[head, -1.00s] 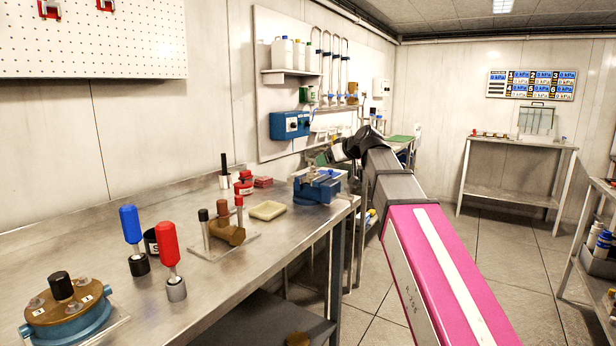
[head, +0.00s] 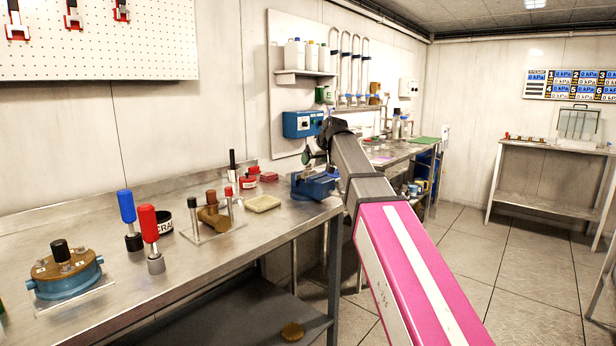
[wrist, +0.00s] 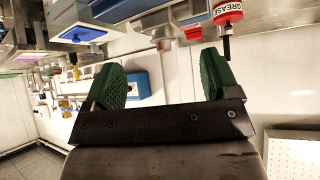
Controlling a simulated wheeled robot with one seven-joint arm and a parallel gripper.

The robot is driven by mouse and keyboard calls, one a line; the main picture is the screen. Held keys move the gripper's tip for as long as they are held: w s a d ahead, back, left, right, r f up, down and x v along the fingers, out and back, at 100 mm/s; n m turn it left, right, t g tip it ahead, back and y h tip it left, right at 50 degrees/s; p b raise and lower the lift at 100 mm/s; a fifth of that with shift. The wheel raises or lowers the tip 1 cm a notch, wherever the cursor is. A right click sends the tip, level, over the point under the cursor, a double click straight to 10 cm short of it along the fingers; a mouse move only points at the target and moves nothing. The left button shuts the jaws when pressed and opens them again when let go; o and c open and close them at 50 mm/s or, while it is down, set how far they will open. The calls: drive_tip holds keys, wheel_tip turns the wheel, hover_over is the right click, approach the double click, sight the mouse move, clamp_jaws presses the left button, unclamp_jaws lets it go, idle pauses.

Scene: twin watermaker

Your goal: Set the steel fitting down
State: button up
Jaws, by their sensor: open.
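My gripper (wrist: 161,62) is open in the wrist view, with two green ribbed pads apart and nothing held between them. A grey, roughly cylindrical piece (wrist: 164,40) shows beyond the pads against the bench, in an upside-down view; it may be the steel fitting, but I cannot tell for sure. In the head view my gripper (head: 309,156) is small and partly hidden by my wrist, above and close to the blue vise (head: 315,184) at the bench's right end. No steel fitting can be made out there.
The steel bench (head: 120,285) holds a cream tray (head: 263,203), a brown valve (head: 211,216), red- (head: 149,222) and blue-handled tools (head: 127,205) and a blue-and-brown round housing (head: 64,272). Floor is clear at right.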

sight(310, 166)
drive_tip(key=x, duration=0.5)
drive_tip(key=shift+w+a+f, duration=0.1)
drive_tip(key=shift+w+a, duration=0.1)
drive_tip(key=shift+w, duration=0.05)
clamp_jaws()
